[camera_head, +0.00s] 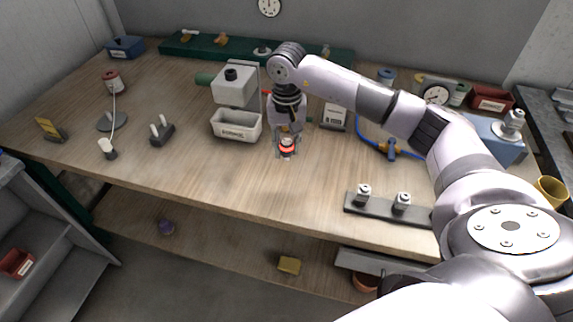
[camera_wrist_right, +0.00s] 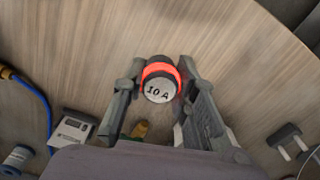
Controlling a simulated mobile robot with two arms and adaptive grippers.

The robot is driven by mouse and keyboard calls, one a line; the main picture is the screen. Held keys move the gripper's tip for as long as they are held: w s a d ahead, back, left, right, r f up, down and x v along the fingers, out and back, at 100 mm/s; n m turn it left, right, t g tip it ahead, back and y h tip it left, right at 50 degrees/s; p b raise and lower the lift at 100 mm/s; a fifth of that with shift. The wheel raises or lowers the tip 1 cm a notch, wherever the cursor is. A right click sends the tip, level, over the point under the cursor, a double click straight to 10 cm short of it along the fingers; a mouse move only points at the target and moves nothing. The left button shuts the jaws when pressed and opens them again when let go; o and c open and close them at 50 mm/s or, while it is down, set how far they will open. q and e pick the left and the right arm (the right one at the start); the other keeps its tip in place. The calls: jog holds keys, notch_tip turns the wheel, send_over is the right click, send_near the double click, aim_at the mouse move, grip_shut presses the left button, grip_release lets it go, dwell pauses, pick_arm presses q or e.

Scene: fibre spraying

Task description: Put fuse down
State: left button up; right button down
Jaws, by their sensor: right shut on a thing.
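The fuse (camera_head: 287,146) is a short dark cylinder with a glowing red-orange band and a pale cap. The cap reads "10 A" in the right wrist view (camera_wrist_right: 159,90). My right gripper (camera_head: 286,152) has its two fingers on either side of the fuse and is shut on it. It also shows in the wrist view (camera_wrist_right: 158,95). The fuse is over the middle of the wooden table (camera_head: 230,180), near its front half. I cannot tell whether its lower end touches the tabletop. My left gripper is not in view.
A white labelled bin (camera_head: 236,125) under a grey machine (camera_head: 234,88) stands left of the gripper. A small meter box (camera_head: 334,117) and a blue cable (camera_head: 370,138) lie to the right. A grey bar with two knobs (camera_head: 382,209) lies at front right. The wood in front is clear.

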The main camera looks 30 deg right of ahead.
aim_at(287, 160)
notch_tip(287, 160, down, 5)
jog(key=shift+r+p, duration=0.1)
jog(key=shift+p, duration=0.4)
notch_tip(287, 160, down, 4)
jog(key=shift+r+p, duration=0.2)
jog(key=shift+p, duration=0.35)
jog(key=shift+f, duration=0.35)
jog(key=shift+f, duration=0.15)
jog(key=c, duration=1.3)
grip_release()
